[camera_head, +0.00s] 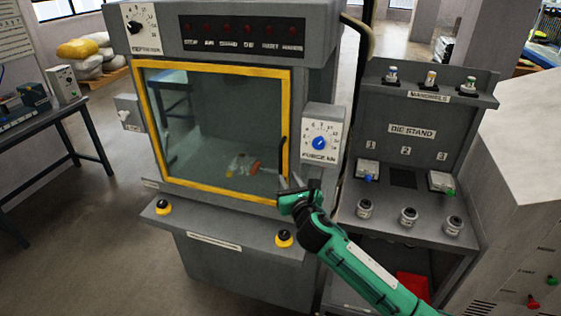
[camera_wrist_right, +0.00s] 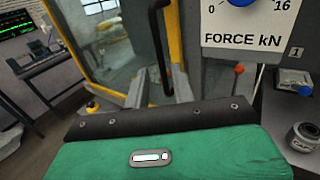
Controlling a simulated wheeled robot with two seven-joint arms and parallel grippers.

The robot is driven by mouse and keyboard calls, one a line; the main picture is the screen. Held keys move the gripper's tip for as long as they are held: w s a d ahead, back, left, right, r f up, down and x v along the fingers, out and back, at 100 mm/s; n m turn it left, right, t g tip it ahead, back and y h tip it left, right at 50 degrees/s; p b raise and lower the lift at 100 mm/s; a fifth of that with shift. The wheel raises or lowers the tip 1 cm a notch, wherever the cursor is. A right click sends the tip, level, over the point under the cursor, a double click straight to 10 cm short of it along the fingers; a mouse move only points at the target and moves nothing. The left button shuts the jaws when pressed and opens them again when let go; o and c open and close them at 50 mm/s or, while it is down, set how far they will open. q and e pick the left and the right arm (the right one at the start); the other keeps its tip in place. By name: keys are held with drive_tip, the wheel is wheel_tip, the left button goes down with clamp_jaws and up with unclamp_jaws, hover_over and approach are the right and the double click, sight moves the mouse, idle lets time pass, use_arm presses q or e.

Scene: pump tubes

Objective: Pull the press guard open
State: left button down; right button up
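The press guard (camera_head: 288,110) is a clear pane in a yellow frame on the front of the grey press, and it looks closed. Its black upright handle (camera_head: 284,153) is on the right side of the frame; it also shows in the wrist view (camera_wrist_right: 160,45). My right gripper (camera_head: 291,182) comes in from the lower right, with its pale fingers apart just below and beside the handle's lower end. I see nothing held in it; contact with the handle cannot be told. My left gripper is not in view.
A force dial box (camera_head: 321,137) stands close right of the guard. The die stand (camera_head: 410,150) is farther right. A ledge with yellow-based buttons (camera_head: 284,238) runs below the guard. A bench (camera_head: 45,125) stands at the left; the floor between it and the press is clear.

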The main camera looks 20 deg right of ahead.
sight(281, 165)
drive_tip(key=w+p, duration=0.1)
drive_tip(key=w, duration=0.7)
drive_tip(key=shift+w+p, duration=0.3)
clamp_jaws()
